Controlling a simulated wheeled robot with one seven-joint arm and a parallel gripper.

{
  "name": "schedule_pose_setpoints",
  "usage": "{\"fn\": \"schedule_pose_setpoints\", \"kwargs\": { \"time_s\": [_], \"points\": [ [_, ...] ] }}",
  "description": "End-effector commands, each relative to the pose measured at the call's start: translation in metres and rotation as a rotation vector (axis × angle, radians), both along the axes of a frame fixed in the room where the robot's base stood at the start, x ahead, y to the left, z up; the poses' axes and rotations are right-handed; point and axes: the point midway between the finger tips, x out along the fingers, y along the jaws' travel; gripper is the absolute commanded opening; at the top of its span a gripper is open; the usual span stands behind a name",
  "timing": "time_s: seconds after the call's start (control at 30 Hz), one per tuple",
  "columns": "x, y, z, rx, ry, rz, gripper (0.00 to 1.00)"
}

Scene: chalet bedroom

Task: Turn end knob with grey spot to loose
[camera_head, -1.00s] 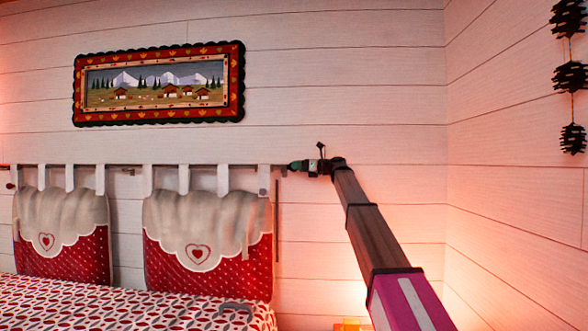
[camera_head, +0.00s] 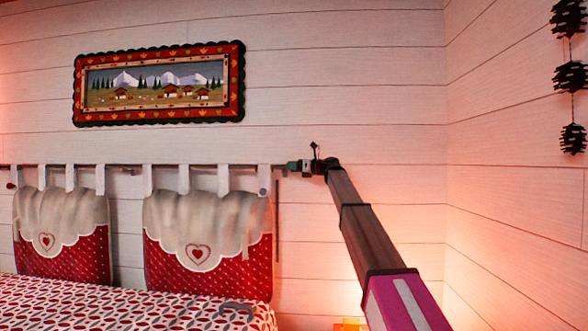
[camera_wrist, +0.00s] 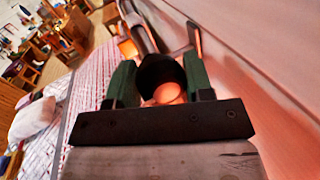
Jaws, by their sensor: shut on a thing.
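A dark, rounded end knob (camera_wrist: 152,70) sits between the green fingers of my gripper (camera_wrist: 158,78) in the wrist view. My gripper is shut on it, with one finger on each side. A pale, pinkish round patch (camera_wrist: 168,92) shows near it; I cannot tell whether this is the grey spot. In the head view, my gripper (camera_head: 292,166) is at the right end of the wall rail (camera_head: 128,167) and hides the knob.
Red-and-white cushions (camera_head: 205,240) hang from the rail by fabric tabs over the bed (camera_head: 120,308). A framed picture (camera_head: 160,84) is on the wall above. A lit orange lamp (camera_head: 350,324) is low, beside the arm.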

Motion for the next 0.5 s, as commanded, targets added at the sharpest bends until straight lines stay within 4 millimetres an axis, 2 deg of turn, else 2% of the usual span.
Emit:
{"fn": "schedule_pose_setpoints", "kwargs": {
  "time_s": [0.27, 0.5],
  "points": [
    [-0.0001, -0.0003, -0.0009, -0.001, -0.097, 0.001, 0.24],
    [-0.0003, -0.0004, -0.0015, 0.0, -0.288, 0.002, 0.24]
  ]
}}
